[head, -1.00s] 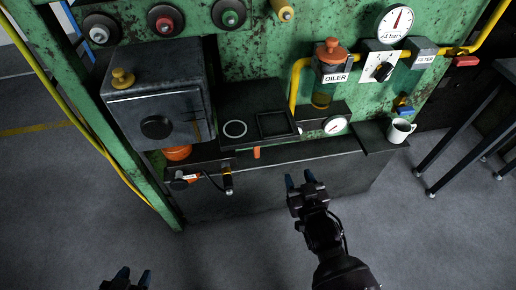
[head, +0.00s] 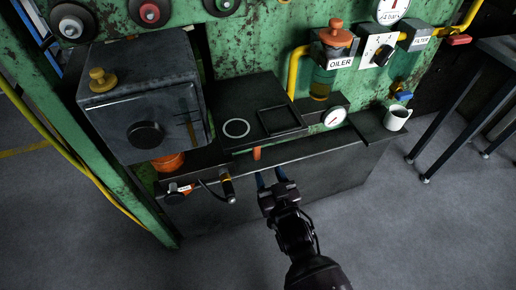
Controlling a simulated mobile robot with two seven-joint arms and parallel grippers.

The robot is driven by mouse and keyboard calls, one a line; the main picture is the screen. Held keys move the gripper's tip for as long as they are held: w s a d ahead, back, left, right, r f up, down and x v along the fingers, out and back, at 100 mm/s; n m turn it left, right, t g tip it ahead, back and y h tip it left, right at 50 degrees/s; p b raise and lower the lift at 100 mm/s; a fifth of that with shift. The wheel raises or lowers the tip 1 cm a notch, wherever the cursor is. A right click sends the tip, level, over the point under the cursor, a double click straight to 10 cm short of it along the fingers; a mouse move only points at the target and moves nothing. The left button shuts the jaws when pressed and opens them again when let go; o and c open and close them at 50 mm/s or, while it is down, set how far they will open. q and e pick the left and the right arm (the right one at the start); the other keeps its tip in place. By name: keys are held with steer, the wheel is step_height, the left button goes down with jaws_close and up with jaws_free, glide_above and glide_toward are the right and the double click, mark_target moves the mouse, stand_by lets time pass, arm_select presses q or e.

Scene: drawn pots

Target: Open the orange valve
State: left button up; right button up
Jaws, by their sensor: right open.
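A small orange handle (head: 257,153) sticks out from the front edge of the dark shelf, below the flat panel with the ring mark. It looks like the orange valve, though other orange parts are in view. My right gripper (head: 270,178) is open and empty. Its two blue-tipped fingers point up toward the orange handle, just below it and slightly to the right in the picture. A gap shows between fingers and handle. My left gripper is out of view.
A jar labelled OILER has an orange cap (head: 336,36). A white mug (head: 396,118) stands on the shelf's right end. A dark box (head: 145,95) with a brass knob sits at left, above an orange part (head: 168,161). A hand tool (head: 227,186) hangs from the shelf front.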

mark_target(258, 150)
steer(key=b+x, duration=0.1)
steer(key=x, duration=0.3)
steer(key=b+x, duration=0.1)
steer(key=x, duration=0.2)
steer(key=shift+w+a+f, duration=0.15)
steer(key=shift+w+f, duration=0.1)
steer(key=shift+w, duration=0.1)
steer(key=shift+x, duration=1)
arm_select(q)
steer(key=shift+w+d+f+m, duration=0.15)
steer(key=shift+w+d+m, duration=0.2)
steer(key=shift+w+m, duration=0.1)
arm_select(e)
steer(key=shift+w+r, duration=0.15)
steer(key=shift+c, duration=0.5)
jaws_close()
